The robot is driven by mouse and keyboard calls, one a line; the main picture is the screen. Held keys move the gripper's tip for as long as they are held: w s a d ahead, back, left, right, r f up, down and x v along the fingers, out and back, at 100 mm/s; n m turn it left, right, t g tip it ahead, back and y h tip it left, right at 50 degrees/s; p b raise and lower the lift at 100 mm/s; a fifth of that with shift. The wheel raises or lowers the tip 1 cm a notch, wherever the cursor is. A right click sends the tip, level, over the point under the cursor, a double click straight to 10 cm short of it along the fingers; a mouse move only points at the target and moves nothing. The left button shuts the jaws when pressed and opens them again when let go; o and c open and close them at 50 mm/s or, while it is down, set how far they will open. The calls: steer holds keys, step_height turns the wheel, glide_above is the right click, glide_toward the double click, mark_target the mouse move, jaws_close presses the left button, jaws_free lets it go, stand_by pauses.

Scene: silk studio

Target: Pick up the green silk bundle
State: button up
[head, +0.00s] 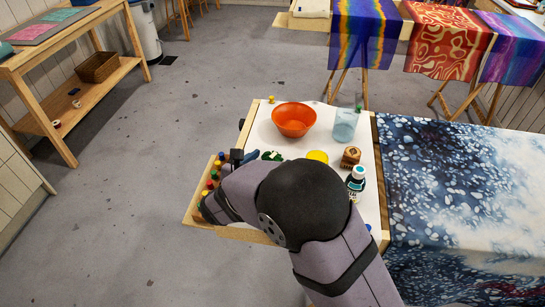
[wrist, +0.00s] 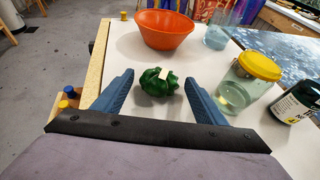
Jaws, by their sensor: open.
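The green silk bundle (wrist: 157,83) is a small, lumpy dark-green roll with a pale band or tag on top. It lies on the white tabletop (wrist: 110,58). In the head view only a bit of the bundle (head: 272,156) shows beyond my arm. My gripper (wrist: 160,84) is open, with its two blue fingers to the left and right of the bundle in the wrist view. The bundle appears between and slightly beyond the fingertips. I cannot tell whether either finger touches it.
An orange bowl (wrist: 165,28) stands behind the bundle. A yellow-lidded jar (wrist: 247,80) and a dark bottle (wrist: 295,102) stand to the right. A glass of pale blue liquid (head: 345,124) and a wooden block (head: 351,157) are also on the table. Coloured pegs (head: 211,184) line its left edge.

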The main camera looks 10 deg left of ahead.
steer(key=shift+w+d+f, duration=0.1)
steer(key=shift+w+f, duration=0.1)
steer(key=shift+w, duration=0.25)
steer(key=c, duration=1.1)
steer(key=shift+r, duration=0.15)
